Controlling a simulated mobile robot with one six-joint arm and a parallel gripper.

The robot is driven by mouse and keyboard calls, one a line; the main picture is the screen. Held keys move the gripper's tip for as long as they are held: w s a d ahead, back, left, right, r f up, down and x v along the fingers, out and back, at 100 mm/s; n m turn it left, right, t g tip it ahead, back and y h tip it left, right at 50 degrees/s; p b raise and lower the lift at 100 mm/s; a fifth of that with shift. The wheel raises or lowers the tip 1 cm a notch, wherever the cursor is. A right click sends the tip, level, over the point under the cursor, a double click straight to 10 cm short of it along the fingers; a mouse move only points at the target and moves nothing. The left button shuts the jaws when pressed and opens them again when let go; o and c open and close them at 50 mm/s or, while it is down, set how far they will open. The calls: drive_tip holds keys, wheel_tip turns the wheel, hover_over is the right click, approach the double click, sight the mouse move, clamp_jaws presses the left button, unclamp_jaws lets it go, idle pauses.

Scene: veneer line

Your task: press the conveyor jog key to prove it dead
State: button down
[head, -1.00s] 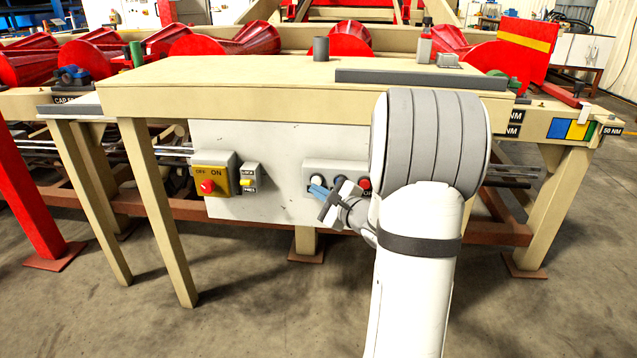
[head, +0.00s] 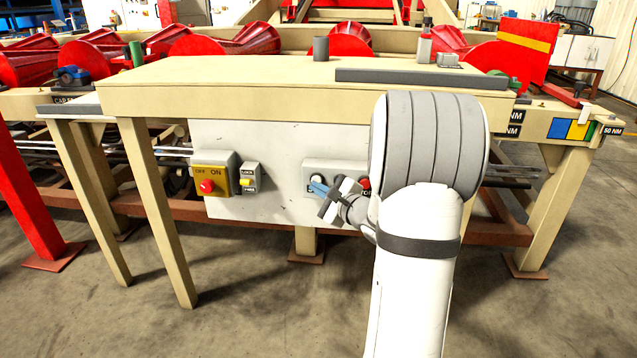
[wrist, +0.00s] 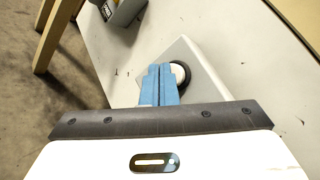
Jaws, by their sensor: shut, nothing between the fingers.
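A grey control box (head: 345,166) on the white panel carries a white round key (head: 317,178) at its left and a red key (head: 365,184) at its right. The label under the white key is mostly covered, so I cannot read which key is the jog key. My gripper (head: 314,187) is shut and empty, its blue fingertips at the white key. In the wrist view the shut fingers (wrist: 160,72) overlap the edge of a white key (wrist: 180,74) in a black ring. I cannot tell whether they touch it. My gripper hides the middle of the box.
Left of the box are a yellow switch box with a red knob (head: 207,186) and a small grey box with a yellow switch (head: 249,180). A beige table top (head: 230,88) overhangs the panel, with legs (head: 160,220) at the left.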

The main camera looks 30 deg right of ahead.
drive_tip(key=shift+w+d, duration=0.2)
drive_tip(key=shift+w, duration=0.15)
idle(0.4)
drive_tip(key=shift+s+a+b, duration=0.1)
drive_tip(key=shift+s+b, duration=0.05)
drive_tip(key=shift+b, duration=0.15)
drive_tip(key=shift+s+a+b, duration=0.35)
drive_tip(key=shift+s, duration=0.2)
drive_tip(key=s+a, duration=0.1)
drive_tip(key=s+a+b, duration=0.1)
drive_tip(key=s, duration=0.2)
drive_tip(key=shift+s+a+b, duration=0.1)
drive_tip(key=shift+a+b, duration=0.25)
drive_tip(key=shift+a, duration=0.05)
drive_tip(key=shift+r, duration=0.1)
idle(0.7)
